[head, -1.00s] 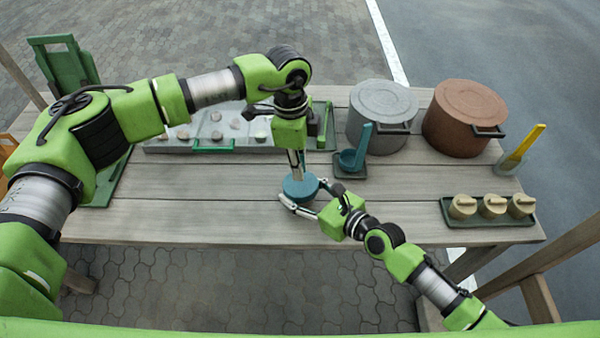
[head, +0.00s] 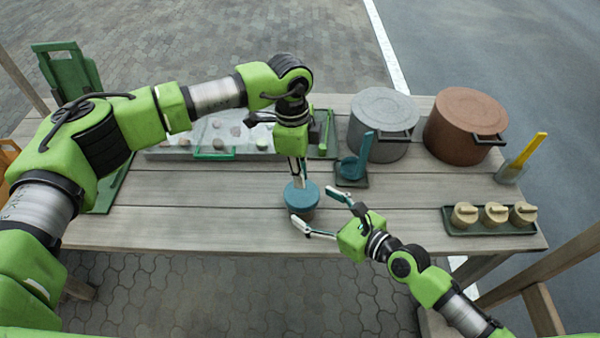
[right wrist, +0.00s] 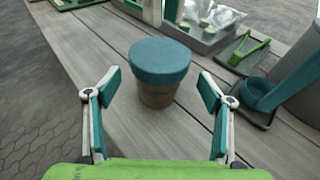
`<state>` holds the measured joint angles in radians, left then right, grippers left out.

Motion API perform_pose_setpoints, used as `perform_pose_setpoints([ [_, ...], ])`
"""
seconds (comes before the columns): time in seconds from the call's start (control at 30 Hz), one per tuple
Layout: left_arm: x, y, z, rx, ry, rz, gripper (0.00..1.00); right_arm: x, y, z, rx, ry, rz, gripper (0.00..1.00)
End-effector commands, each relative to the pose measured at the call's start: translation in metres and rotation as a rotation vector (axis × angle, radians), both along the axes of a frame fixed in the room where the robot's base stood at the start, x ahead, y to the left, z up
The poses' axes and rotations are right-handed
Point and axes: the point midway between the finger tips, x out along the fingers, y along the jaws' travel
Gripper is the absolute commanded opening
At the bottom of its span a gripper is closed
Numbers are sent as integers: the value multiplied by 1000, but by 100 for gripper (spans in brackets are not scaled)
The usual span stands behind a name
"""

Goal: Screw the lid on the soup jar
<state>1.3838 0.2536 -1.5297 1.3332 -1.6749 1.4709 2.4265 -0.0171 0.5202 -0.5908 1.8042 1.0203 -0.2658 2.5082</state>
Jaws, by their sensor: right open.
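The soup jar (right wrist: 157,96) stands upright on the wooden table, and its brownish body shows below the lid in the right wrist view. The round blue lid (head: 301,194) sits level on top of the jar; it also shows in the right wrist view (right wrist: 160,60). My left gripper (head: 298,180) points down at the far side of the lid; its fingers look narrow, and their gap and contact are unclear. My right gripper (head: 315,206) is open, with its fingers spread toward the jar from the front right. The right wrist view shows clear gaps between both fingers and the jar.
A grey pot (head: 380,130) and a brown pot (head: 464,135) stand at the back right. A blue ladle in a holder (head: 353,168) is in front of the grey pot. A green tray (head: 490,228) of beige containers lies right.

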Motion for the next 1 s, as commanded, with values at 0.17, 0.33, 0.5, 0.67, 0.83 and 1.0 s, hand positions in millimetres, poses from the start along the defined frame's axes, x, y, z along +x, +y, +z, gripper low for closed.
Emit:
perform_pose_setpoints([
  [0.17,0,0,0,0,0,0,11,-27,-26,10,-3,1,2,74],
  [0.33,0,0,0,0,0,0,11,-41,-41,17,-1,0,0,74],
  [0.5,0,0,0,0,0,0,11,-46,-45,21,0,-1,1,74],
  [0.67,0,0,0,0,0,0,11,-46,-45,21,0,-1,1,74],
  [0.83,0,0,0,0,0,0,11,-46,-45,21,0,-1,1,74],
  [1.0,-1,-1,0,-3,3,-1,11,-45,-46,21,-4,-4,1,74],
])
